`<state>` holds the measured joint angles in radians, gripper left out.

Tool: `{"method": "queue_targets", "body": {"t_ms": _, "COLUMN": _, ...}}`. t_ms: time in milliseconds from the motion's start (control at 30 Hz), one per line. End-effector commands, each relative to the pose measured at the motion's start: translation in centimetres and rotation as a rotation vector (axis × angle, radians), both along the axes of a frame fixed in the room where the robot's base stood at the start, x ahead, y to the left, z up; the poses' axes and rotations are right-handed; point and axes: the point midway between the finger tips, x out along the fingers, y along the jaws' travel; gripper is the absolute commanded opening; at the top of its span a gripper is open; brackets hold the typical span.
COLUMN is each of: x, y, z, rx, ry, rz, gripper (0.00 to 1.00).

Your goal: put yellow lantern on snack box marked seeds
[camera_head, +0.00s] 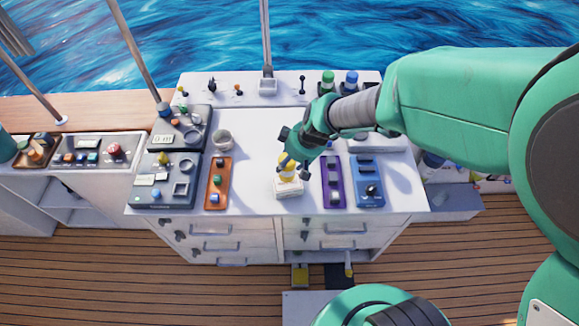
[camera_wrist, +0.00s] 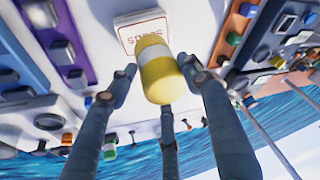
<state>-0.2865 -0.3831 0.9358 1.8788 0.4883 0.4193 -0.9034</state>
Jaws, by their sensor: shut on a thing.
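The yellow lantern (camera_head: 285,170) is in my gripper (camera_head: 290,158), upright or nearly so, above the front middle of the white counter. In the wrist view the lantern (camera_wrist: 160,72) sits between my fingers, which are closed around it. The white snack box (camera_head: 288,188) stands directly below the lantern on the counter. Its lettering reads upside down as seeds in the wrist view (camera_wrist: 137,22). The lantern's lower end overlaps the box in both views; I cannot tell whether they touch. My gripper partly hides the lantern's top in the head view.
An orange tray (camera_head: 218,183) and grey panels stand to the left, with a round cup (camera_head: 222,140) behind. A purple tray (camera_head: 333,182) and a blue tray (camera_head: 367,181) stand close on the right. The counter's front edge is near the box.

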Motion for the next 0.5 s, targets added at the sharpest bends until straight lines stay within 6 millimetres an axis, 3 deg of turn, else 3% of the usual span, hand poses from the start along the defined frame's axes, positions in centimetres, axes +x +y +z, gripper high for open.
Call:
{"method": "queue_targets", "body": {"t_ms": 167, "x": 0.0, "y": 0.0, "z": -0.1, "rx": 0.0, "ry": 0.0, "rz": 0.0, "gripper": 0.17}}
{"method": "queue_targets", "body": {"t_ms": 500, "x": 0.0, "y": 0.0, "z": -3.2, "rx": 0.0, "ry": -0.001, "rz": 0.0, "gripper": 0.17}}
